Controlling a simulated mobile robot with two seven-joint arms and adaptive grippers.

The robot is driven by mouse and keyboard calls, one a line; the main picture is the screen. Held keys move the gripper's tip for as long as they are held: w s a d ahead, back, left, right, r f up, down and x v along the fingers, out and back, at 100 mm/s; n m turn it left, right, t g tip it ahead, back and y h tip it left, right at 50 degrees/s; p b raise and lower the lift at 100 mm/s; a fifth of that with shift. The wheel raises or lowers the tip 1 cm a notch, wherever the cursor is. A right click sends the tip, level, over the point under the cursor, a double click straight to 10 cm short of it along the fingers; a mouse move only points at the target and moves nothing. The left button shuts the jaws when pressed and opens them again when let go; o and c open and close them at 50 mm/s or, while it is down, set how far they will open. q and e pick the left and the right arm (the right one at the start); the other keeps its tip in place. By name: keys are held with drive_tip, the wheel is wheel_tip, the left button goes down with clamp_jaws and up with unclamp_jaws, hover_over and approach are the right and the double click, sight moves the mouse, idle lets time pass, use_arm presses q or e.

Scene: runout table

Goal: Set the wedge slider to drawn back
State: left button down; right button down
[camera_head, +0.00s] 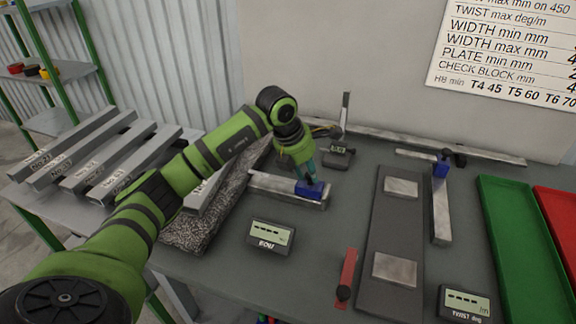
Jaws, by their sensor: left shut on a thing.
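A blue slider block (309,190) sits near the right end of a short grey metal bar (272,183) in the middle of the table. I take it to be the wedge slider, as it carries no readable label. My left gripper (308,179) reaches down onto this block from above and is shut on it. The fingers partly cover the block's top. A second blue block (440,168) sits at the far end of another grey metal bar (441,213) to the right, apart from my gripper. My right gripper is not in view.
A BOW display (271,236) stands in front of the bar, and a TWIST display (464,304) at the front right. A red-handled tool (346,277), a dark plate (394,235), and green (508,235) and red (556,220) trays lie right. Numbered steel sections (85,150) lie left.

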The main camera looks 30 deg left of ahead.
use_arm(q)
drive_tip(key=shift+w+d, duration=0.1)
drive_tip(key=shift+d, duration=0.4)
drive_tip(key=shift+a, duration=0.1)
drive_tip(key=c, duration=1.1)
unclamp_jaws()
drive_tip(key=shift+o, duration=0.6)
drive_tip(key=shift+w+d, duration=0.1)
drive_tip(key=shift+d, duration=0.1)
drive_tip(key=shift+a+r, duration=0.15)
drive_tip(key=shift+r, duration=0.05)
drive_tip(key=v, duration=1.1)
drive_tip(key=shift+r, duration=0.25)
